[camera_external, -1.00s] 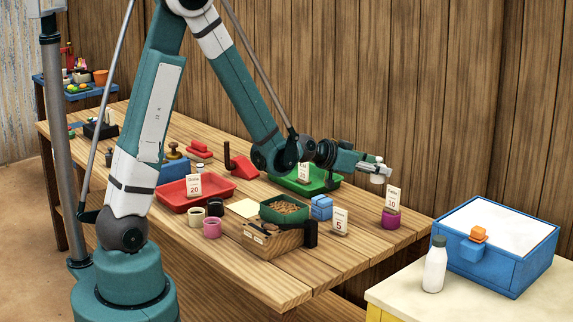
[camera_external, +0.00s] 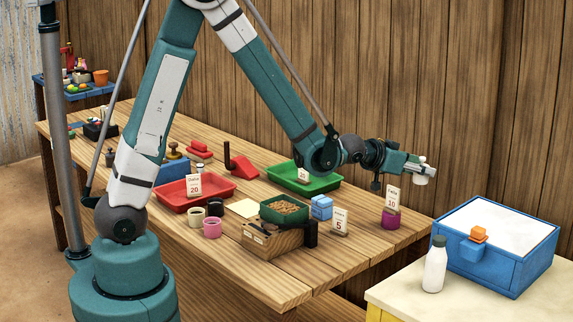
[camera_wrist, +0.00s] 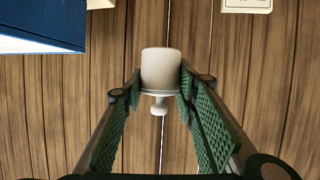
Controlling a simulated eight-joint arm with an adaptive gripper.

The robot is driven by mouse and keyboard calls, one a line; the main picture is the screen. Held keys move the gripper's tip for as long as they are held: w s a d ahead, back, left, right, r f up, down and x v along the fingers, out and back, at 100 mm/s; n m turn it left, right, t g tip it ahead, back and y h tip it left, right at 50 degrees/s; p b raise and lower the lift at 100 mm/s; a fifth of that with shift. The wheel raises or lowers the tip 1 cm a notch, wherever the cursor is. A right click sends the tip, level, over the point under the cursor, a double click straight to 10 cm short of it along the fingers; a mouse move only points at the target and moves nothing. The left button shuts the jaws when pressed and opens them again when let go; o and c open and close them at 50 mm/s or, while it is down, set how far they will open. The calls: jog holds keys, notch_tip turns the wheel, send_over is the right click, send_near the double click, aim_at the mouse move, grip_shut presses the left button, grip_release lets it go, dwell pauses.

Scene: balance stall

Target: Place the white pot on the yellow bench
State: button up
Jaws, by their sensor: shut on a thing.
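The white pot (camera_wrist: 161,70) is held between the two green-padded fingers of my gripper (camera_wrist: 158,88) in the wrist view. A small knob shows on the pot's near side there. In the external view my gripper (camera_external: 412,172) is shut on the white pot (camera_external: 426,174), high above the right end of the wooden table. The yellow bench (camera_external: 385,295) is at the lower right, with a pale top and a yellow side. The pot is up and to the left of the bench, clear of it.
A blue box (camera_external: 500,262) with a white top and a white bottle (camera_external: 435,266) with a grey cap stand on the bench. The bench top's front is bare. A price card (camera_external: 393,199) on a purple block stands below my gripper. Trays and cups crowd the wooden table (camera_external: 285,285).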

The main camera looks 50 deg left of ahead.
jog(key=shift+m+g+h, duration=0.3)
jog(key=shift+m+h, duration=0.5)
jog(key=s+d+r, duration=0.1)
jog(key=s+d, duration=0.2)
jog(key=d, duration=0.6)
jog(key=s+d, duration=0.4)
jog(key=d, duration=0.6)
jog(key=s+d+r+b, duration=0.1)
jog(key=s+d, duration=0.2)
jog(key=d, duration=0.7)
jog(key=shift+s+d+r, duration=0.15)
jog(key=shift+r, duration=0.15)
jog(key=s+d, duration=0.2)
jog(key=s+d+r, duration=0.1)
jog(key=s+d, duration=0.1)
jog(key=d, duration=0.1)
jog(key=shift+s+d, duration=0.1)
jog(key=shift+s, duration=0.1)
jog(key=s+d+r, duration=0.1)
jog(key=s+d, duration=0.5)
jog(key=s, duration=0.3)
jog(key=shift+d+r+m+h+b, duration=0.15)
jog(key=shift+m+h+b, duration=0.15)
jog(key=shift+h+b, duration=0.1)
notch_tip(320, 180, down, 14)
jog(key=b, duration=0.3)
jog(key=shift+f+b, duration=0.45)
jog(key=shift+f, duration=1.55)
